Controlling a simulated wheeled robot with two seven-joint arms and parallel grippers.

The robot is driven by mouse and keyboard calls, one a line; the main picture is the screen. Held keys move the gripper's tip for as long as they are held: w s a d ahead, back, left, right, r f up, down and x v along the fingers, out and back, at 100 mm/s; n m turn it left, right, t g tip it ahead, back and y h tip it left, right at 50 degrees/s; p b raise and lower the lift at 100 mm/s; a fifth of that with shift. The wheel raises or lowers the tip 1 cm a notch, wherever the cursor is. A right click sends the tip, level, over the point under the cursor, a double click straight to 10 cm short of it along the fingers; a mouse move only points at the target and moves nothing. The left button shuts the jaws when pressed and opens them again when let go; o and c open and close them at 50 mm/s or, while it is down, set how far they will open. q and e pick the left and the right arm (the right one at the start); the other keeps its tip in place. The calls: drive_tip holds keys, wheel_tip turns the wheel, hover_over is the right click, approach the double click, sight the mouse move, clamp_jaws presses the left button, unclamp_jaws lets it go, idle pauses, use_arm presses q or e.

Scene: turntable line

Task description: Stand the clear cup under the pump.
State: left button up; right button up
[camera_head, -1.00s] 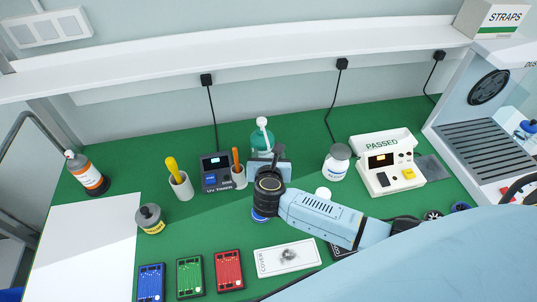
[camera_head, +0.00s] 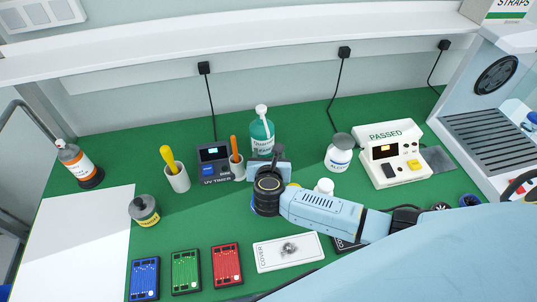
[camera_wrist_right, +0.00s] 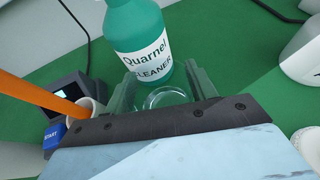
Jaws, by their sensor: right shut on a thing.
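The pump bottle (camera_head: 262,137) is teal with a white pump head and a "Quarnel cleaner" label. It stands upright at the back middle of the green bench and also shows in the right wrist view (camera_wrist_right: 137,25). My right gripper (camera_head: 268,161) is just in front of the bottle, low over the bench. In the right wrist view, the fingers of my right gripper (camera_wrist_right: 164,90) are shut on the clear cup (camera_wrist_right: 165,97), whose round rim shows close to the bottle's base. My wrist hides the cup in the head view. My left gripper is not in view.
Left of the bottle stand the UV timer (camera_head: 214,164), a cup with an orange-handled tool (camera_head: 237,168) and a white cup (camera_head: 178,180) with a yellow-handled tool. A white jar (camera_head: 339,155) and tester (camera_head: 391,160) stand right. Colored boards (camera_head: 186,272) lie in front.

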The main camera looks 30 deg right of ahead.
sight(269, 137)
drive_tip(key=shift+f+b, duration=0.55)
drive_tip(key=shift+f, duration=0.05)
drive_tip(key=o, duration=1.1)
wheel_tip(269, 137, up, 10)
drive_tip(key=shift+r+p, duration=0.1)
drive_tip(key=shift+p, duration=0.6)
